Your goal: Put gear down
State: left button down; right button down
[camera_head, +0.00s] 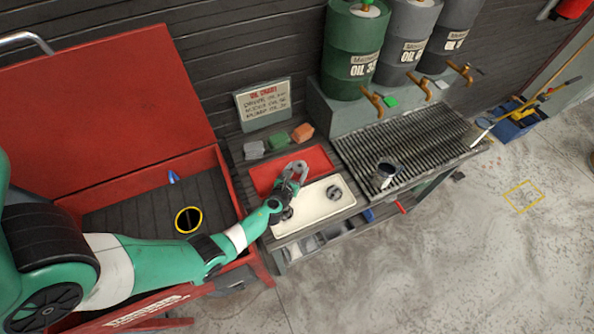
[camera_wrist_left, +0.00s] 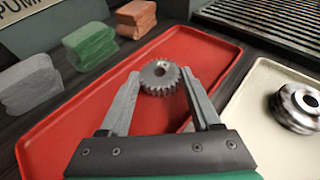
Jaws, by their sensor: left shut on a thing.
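A grey metal gear (camera_wrist_left: 160,77) with a central hole sits between the fingertips of my left gripper (camera_wrist_left: 160,88) in the left wrist view. The gripper is shut on it. In the head view my left gripper (camera_head: 293,173) is over the red tray (camera_head: 262,179), and the gear cannot be made out clearly there. The red tray fills much of the left wrist view (camera_wrist_left: 60,128). I cannot tell whether the gear touches the tray. My right gripper is not in view.
A cream tray (camera_head: 312,209) beside the red one holds a round metal part (camera_head: 335,192). Grey, green and orange cloth stacks (camera_head: 303,132) lie behind the red tray. A slatted grate (camera_head: 425,135) with a metal cup (camera_head: 385,174) is to the right. Oil barrels (camera_head: 352,50) stand behind.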

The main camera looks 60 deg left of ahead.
pick_arm(q)
jog(key=shift+c, duration=0.5)
grip_release()
jog(key=shift+s+d+r+p, duration=0.15)
jog(key=shift+r+p, duration=0.15)
jog(key=shift+p, duration=0.2)
jog(key=p+v, duration=0.5)
jog(key=v, duration=0.5)
jog(key=shift+s+d+r, duration=0.1)
jog(key=shift+s+d, duration=0.05)
jog(key=shift+d, duration=0.1)
jog(key=shift+s+d+r, duration=0.1)
jog(key=shift+s+d, duration=0.2)
jog(key=shift+s, duration=0.05)
